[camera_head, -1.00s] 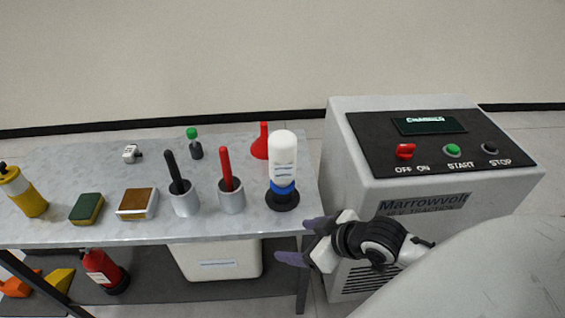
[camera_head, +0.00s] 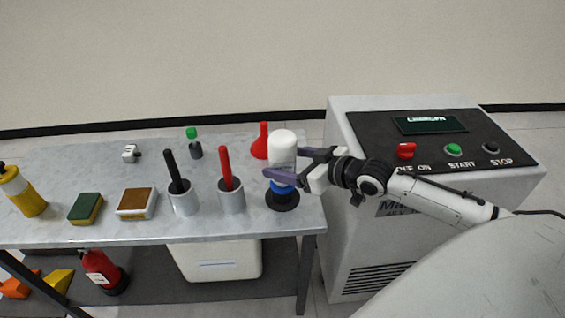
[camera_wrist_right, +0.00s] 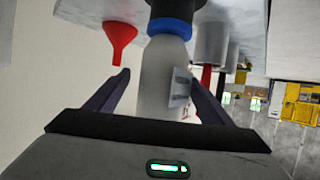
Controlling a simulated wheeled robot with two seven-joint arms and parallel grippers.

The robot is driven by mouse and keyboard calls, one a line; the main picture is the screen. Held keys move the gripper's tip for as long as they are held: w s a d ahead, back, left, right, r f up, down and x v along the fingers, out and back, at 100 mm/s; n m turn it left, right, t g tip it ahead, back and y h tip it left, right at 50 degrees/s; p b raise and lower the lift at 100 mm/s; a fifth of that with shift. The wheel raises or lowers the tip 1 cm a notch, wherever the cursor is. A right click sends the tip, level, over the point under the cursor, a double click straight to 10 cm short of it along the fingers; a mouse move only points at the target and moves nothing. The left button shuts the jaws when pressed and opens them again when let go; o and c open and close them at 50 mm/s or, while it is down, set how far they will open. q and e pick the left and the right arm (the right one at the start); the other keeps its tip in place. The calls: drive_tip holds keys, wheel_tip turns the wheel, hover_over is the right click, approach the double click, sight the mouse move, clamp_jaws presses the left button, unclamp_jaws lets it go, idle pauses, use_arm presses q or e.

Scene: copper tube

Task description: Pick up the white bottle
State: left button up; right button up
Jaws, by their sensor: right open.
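The white bottle (camera_head: 282,148) stands upside down at the right end of the table, its blue collar (camera_head: 281,187) in a round black base (camera_head: 282,202). My right gripper (camera_head: 281,163) is open, reaching in from the right, with its purple fingers at the bottle. The wrist view is upside down, with the blue collar (camera_wrist_right: 169,28) at the top. My left gripper is not in view.
A red funnel (camera_head: 261,146) stands just behind the bottle. Grey cups with a red-handled (camera_head: 231,199) and a black-handled tool (camera_head: 184,202) stand to its left. A machine with a control panel (camera_head: 365,235) stands right of the table (camera_head: 120,233).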

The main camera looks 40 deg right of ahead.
drive_tip(key=shift+a+x, duration=0.2)
drive_tip(key=shift+x, duration=2.4)
drive_tip(key=c, duration=1.4)
drive_tip(key=shift+r, duration=0.15)
drive_tip(key=shift+c, duration=1.1)
